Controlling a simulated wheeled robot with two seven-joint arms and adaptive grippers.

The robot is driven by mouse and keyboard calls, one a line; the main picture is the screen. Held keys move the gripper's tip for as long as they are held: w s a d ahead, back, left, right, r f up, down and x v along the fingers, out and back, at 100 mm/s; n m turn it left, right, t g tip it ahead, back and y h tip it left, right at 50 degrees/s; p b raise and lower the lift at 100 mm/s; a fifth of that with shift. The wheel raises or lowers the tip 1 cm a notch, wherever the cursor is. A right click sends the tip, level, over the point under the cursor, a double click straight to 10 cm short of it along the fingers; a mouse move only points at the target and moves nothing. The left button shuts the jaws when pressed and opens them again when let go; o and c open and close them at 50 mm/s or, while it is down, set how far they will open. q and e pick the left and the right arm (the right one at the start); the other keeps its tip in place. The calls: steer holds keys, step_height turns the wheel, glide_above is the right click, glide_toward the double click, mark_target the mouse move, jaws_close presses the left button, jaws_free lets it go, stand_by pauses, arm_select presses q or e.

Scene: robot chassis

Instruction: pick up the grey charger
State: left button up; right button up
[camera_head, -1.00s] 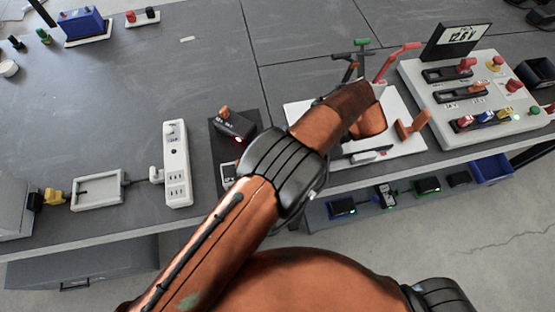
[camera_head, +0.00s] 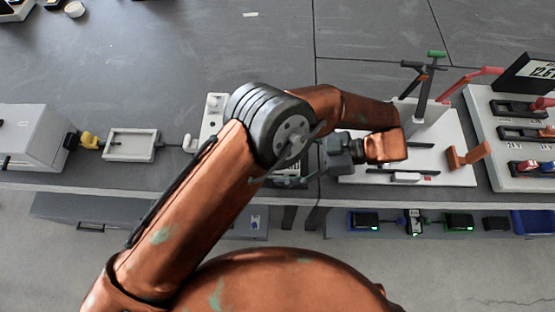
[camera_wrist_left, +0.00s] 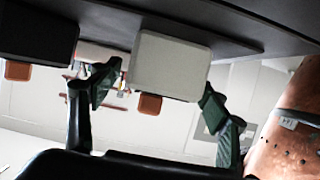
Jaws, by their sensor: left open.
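The grey charger (camera_wrist_left: 170,66) is a pale grey box with a small orange tab, in the left wrist view. It lies between the two green-tipped fingers of my open left gripper (camera_wrist_left: 158,92). One finger shows on each side; I cannot tell whether they touch it. A black box with an orange tab (camera_wrist_left: 35,35) is to the left. In the head view my left gripper (camera_head: 303,163) points left near the table's front edge, and my arm and fingers hide most of the charger's area. My right gripper is not in view.
A white power strip (camera_head: 213,108) stands left of my elbow, partly hidden. A white board (camera_head: 450,150) with upright tools and an orange hook (camera_head: 468,156) is close to the right of my wrist. A shelf with small boxes (camera_head: 458,221) is below.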

arm_select(q)
steer(key=shift+a+f, duration=0.1)
steer(key=shift+a, duration=0.25)
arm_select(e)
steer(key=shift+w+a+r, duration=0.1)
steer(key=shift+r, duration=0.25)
arm_select(q)
steer(key=shift+c, duration=0.7)
steer(key=c, duration=1.4)
steer(key=shift+c, duration=0.8)
